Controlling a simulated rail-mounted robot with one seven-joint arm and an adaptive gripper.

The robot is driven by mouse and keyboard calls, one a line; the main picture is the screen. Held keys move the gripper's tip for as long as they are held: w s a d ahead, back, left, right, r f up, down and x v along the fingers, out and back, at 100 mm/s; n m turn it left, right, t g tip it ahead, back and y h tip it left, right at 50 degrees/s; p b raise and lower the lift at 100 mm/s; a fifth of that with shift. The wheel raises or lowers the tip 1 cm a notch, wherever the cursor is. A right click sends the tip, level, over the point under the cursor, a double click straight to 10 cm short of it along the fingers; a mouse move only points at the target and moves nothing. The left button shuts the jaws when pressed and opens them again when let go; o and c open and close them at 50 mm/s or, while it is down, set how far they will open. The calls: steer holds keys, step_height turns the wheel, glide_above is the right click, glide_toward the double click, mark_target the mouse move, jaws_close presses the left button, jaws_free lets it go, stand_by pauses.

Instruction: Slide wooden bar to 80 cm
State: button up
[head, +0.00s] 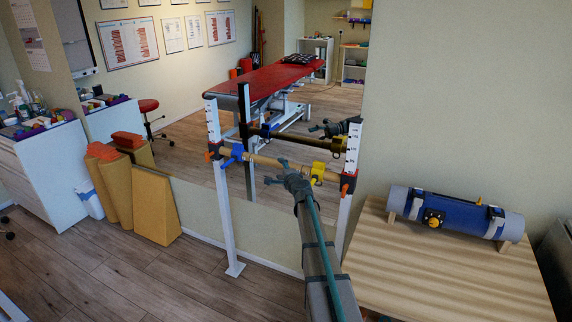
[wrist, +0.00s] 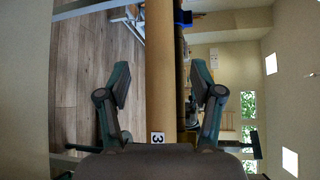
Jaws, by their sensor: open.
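The wooden bar (head: 262,161) spans two white upright posts, a left post (head: 224,205) and a right post (head: 343,222), with number scales near their tops. A blue clamp (head: 234,154) sits near its left end and a yellow clamp (head: 318,172) near its right end. My gripper (head: 280,172) is at the bar, between the clamps. In the wrist view the bar (wrist: 160,60) runs between the two spread fingers, with a gap on each side. The scale readings are too small to read.
A large mirror behind the posts reflects the posts, a red treatment table (head: 265,82) and my gripper. A wooden table (head: 450,275) with a blue-grey roll (head: 455,213) stands at right. Tan foam wedges (head: 153,205) and a white cabinet (head: 45,170) stand at left. Floor left of the posts is clear.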

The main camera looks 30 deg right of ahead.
mark_target(277, 165)
steer(key=shift+w+d+f+p, duration=0.1)
steer(key=shift+w+f+p, duration=0.15)
steer(key=shift+w, duration=0.95)
steer(key=shift+w+d+f+p, duration=0.1)
steer(key=shift+w+p, duration=0.1)
steer(key=shift+w, duration=1.05)
steer(key=shift+w+d+f+p, duration=0.1)
steer(key=shift+w+f+p, duration=0.15)
steer(key=shift+w, duration=0.95)
jaws_close()
